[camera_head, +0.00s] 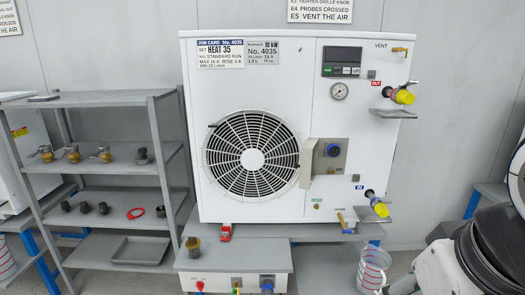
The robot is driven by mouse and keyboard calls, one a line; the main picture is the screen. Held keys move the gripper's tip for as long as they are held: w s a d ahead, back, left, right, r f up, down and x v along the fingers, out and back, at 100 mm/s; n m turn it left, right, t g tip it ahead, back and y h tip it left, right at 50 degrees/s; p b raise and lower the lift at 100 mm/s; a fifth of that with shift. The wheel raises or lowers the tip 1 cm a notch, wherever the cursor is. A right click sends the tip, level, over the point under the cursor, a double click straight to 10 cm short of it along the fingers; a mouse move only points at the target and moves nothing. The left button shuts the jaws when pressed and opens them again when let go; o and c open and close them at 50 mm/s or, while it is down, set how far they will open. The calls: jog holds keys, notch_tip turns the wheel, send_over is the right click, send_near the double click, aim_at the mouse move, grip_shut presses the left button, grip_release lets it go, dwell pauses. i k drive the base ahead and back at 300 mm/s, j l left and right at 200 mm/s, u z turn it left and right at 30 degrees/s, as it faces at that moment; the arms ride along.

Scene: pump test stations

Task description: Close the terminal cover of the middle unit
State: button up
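The middle unit (274,52) is a white heat pump box with a round fan grille. Low on its front, right of the grille, is a grey terminal plate (337,167) with a dark blue round part on it. A narrow beige flap, which looks like the terminal cover (305,164), stands out at the plate's left edge. It looks swung open, leaving the plate exposed. My gripper is not in view; white and black parts at the lower right look like my arm, clear of the unit in the picture.
Yellow-capped ports stick out on the unit's right side, above small trays (394,113). A grey shelf (110,192) with brass fittings stands at left. A low box (235,284) stands in front below. A clear bucket (373,270) stands at lower right.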

aim_at(310, 150)
jog(key=i+j+z, duration=0.2)
jog(key=i+j, duration=0.2)
jog(key=i+j+z, duration=0.15)
jog(key=i+j, duration=0.3)
jog(key=i+j+z, duration=0.2)
jog(key=i+j, duration=0.2)
jog(key=j, duration=0.2)
